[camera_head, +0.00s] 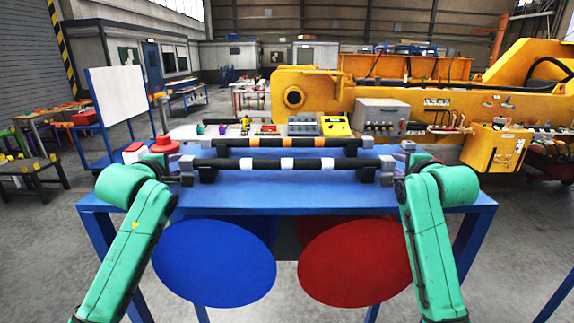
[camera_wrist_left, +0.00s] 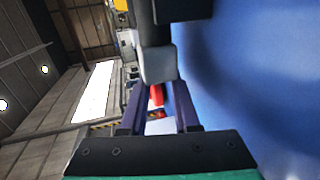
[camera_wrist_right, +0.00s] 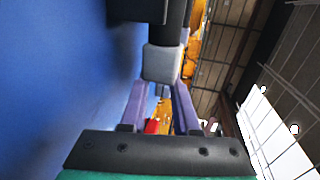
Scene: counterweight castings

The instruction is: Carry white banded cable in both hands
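The white banded cable (camera_head: 260,164) is a black bar with white bands, lying level across the blue table between my two arms. Each end has a grey block; the left block shows in the left wrist view (camera_wrist_left: 158,64) and the right block in the right wrist view (camera_wrist_right: 160,63). My left gripper (camera_head: 181,172) is at the left end block and my right gripper (camera_head: 392,172) is at the right end block. In both wrist views the fingers stand apart and their tips meet the block's outline. The contact is hidden, so I cannot tell whether they grip.
A parallel orange banded cable (camera_head: 264,143) lies just behind. The blue table (camera_head: 287,188) is bare in front. Several small items and a grey box (camera_head: 381,116) stand behind, with a large yellow machine (camera_head: 318,92) beyond. Blue (camera_head: 214,263) and red (camera_head: 352,262) discs show below the table.

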